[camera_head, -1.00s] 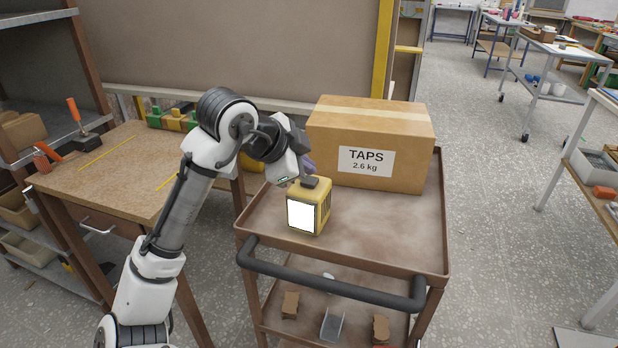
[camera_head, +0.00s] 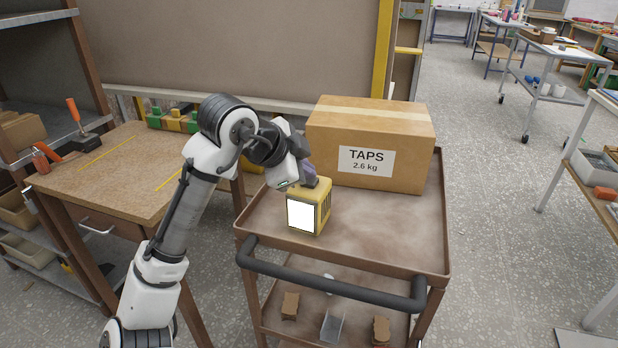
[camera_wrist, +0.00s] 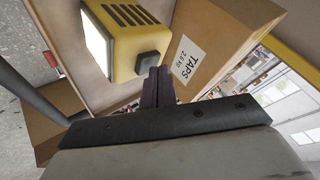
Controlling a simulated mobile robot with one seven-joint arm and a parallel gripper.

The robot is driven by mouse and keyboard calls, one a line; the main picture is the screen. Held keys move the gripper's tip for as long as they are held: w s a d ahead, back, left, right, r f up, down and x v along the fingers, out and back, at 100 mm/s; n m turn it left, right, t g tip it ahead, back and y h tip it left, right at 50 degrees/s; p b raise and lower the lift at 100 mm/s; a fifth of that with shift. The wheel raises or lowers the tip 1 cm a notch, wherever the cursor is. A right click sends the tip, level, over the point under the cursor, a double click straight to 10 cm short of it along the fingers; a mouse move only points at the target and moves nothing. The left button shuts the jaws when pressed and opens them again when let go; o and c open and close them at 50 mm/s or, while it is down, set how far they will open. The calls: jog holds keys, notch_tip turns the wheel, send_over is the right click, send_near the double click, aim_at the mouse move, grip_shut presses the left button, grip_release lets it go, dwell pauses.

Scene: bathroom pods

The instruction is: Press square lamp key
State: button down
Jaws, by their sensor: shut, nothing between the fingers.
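The square lamp (camera_head: 321,207) is a yellow box with a bright white front panel (camera_head: 301,216). It stands on the cart's top tray, and it also shows in the wrist view (camera_wrist: 124,35). Its dark square key (camera_wrist: 149,64) is on the lamp's top face. My gripper (camera_head: 311,178) is shut and empty at the lamp's top and hides the key in the head view. In the wrist view the purple fingertips (camera_wrist: 159,72) are right beside the key. I cannot tell whether they touch it.
A cardboard box marked TAPS (camera_head: 372,140) stands on the tray close behind the lamp. The cart's tray (camera_head: 390,235) is bare at the front right. A dark handle bar (camera_head: 330,281) runs along its front. A wooden workbench (camera_head: 110,190) is at the left.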

jog(key=shift+f, duration=0.2)
jog(key=shift+r, duration=0.1)
jog(key=shift+r+p, duration=0.55)
jog(key=shift+r, duration=0.2)
notch_tip(320, 180, up, 6)
jog(key=p, duration=0.5)
